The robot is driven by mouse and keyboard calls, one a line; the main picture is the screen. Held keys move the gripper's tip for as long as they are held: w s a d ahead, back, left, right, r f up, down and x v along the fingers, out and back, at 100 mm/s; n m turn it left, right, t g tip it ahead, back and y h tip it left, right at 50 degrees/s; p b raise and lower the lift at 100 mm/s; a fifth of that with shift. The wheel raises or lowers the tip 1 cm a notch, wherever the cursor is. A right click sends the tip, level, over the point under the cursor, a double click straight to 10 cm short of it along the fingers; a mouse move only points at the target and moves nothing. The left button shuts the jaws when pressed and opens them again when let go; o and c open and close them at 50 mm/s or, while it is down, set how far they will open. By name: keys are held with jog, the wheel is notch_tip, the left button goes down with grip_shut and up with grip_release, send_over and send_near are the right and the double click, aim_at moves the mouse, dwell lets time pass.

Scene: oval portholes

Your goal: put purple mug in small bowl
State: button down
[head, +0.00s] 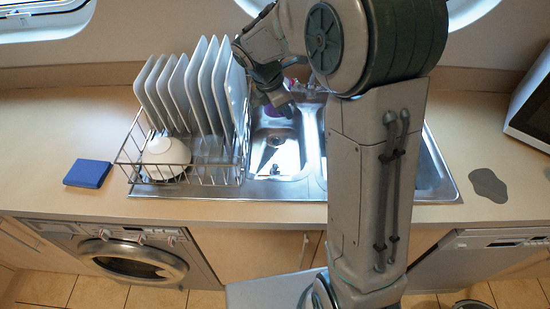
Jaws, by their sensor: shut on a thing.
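My gripper (279,99) is over the back of the left sink basin, pointing down. It is shut on the purple mug (284,110), of which only a small purple part shows behind and below the fingers. The arm and fingers hide the rest of the mug, and I cannot tell how far it is above the basin. A small white bowl (166,155) sits at the front of the wire dish rack, to the left of my gripper and apart from it.
Several white plates (190,90) stand upright in the wire rack (213,175), close to my gripper's left. The steel sink (270,189) has an empty-looking left basin. A blue sponge-like block (87,173) and a grey flat patch (488,185) lie on the counter. A microwave-like box (535,110) stands at right.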

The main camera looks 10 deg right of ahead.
jog(key=f+b, duration=0.3)
jog(key=f, duration=0.4)
jog(key=f+b, duration=0.3)
jog(key=f, duration=0.5)
jog(key=f+b, duration=0.3)
jog(key=f, duration=0.4)
jog(key=shift+w+f, duration=0.15)
jog(key=shift+w, duration=0.15)
jog(key=shift+f, duration=0.1)
jog(key=c, duration=1.7)
grip_release()
jog(key=shift+o, duration=1.1)
